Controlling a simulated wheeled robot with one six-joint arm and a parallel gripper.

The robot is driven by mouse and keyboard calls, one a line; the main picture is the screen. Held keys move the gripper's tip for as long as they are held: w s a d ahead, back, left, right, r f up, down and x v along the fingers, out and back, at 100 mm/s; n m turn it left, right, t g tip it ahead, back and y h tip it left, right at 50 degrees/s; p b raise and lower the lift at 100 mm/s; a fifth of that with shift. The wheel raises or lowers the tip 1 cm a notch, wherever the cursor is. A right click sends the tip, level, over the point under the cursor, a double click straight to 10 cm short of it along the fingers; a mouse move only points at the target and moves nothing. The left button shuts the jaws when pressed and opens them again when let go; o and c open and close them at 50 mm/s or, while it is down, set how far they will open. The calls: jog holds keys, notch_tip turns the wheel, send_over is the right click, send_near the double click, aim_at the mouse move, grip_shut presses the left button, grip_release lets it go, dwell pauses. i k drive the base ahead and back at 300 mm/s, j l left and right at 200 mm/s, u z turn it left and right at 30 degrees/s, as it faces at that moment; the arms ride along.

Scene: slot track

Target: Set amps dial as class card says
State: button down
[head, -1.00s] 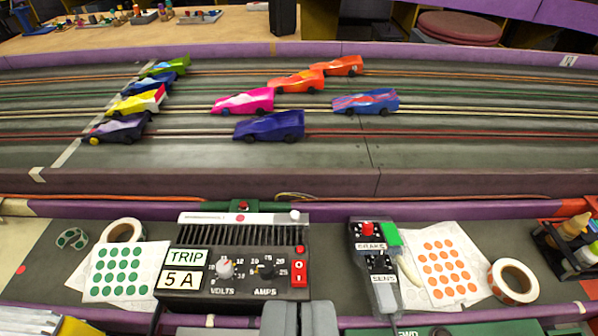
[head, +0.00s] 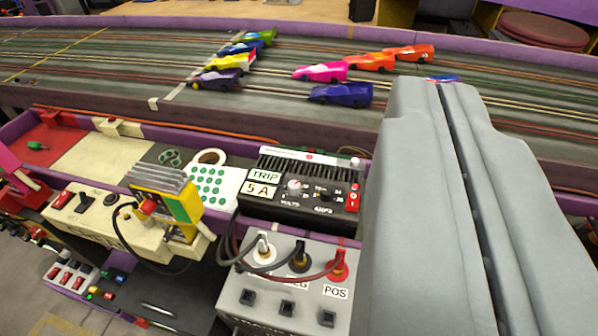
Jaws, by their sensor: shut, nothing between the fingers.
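The power supply is a black box with a finned top (head: 310,165) in the middle of the view. Its small black amps dial (head: 323,193) is on the front panel, right of the white-topped volts dial (head: 294,188). The dial's exact setting is too small to read. A "TRIP" "5 A" label (head: 262,183) is on the panel's left side. My gripper (head: 437,84) looms large at the right, its two grey fingers shut together and empty. In the picture it is right of the power supply, apart from the dial. I cannot make out a class card.
A grey box with white, black and red plugs (head: 338,262) and looping cables stands in front of the supply. A cream console (head: 105,222) and a yellow-green device (head: 168,203) are to the left. Slot cars (head: 340,95) stand on the track behind.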

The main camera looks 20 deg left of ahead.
aim_at(326, 193)
jog(key=k+j, duration=0.15)
jog(key=k, duration=0.45)
jog(key=k+j, duration=0.1)
jog(key=k, duration=0.5)
